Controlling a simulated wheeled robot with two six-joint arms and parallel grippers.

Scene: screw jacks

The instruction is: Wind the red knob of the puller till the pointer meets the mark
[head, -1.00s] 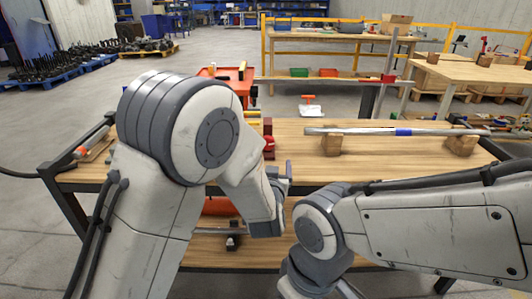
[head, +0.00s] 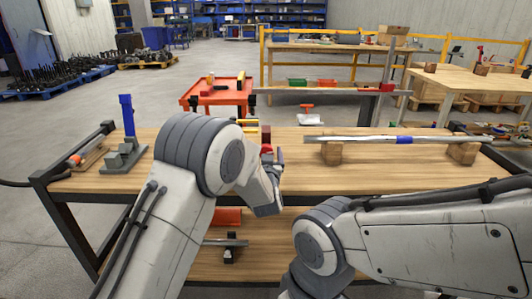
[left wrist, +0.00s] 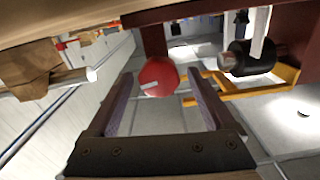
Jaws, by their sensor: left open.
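The puller is a dark red frame (head: 265,133) on the table, mostly hidden behind my left arm in the head view. Its dark red bars (left wrist: 154,38) also show in the left wrist view. The round red knob (left wrist: 158,78) has a pale bar across its face. It shows small in the head view (head: 267,149). My left gripper (left wrist: 160,74) is open, with its two fingers on either side of the knob in the wrist picture; I cannot tell whether they touch it. I cannot make out the pointer or the mark. My right gripper is out of view.
A long rod with a blue band (head: 404,140) rests on wooden blocks (head: 331,153) at the right. A grey stepped block (head: 122,157) with a blue upright (head: 127,115) stands at the left. A red cart (head: 216,92) is behind the table. The table's front middle is clear.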

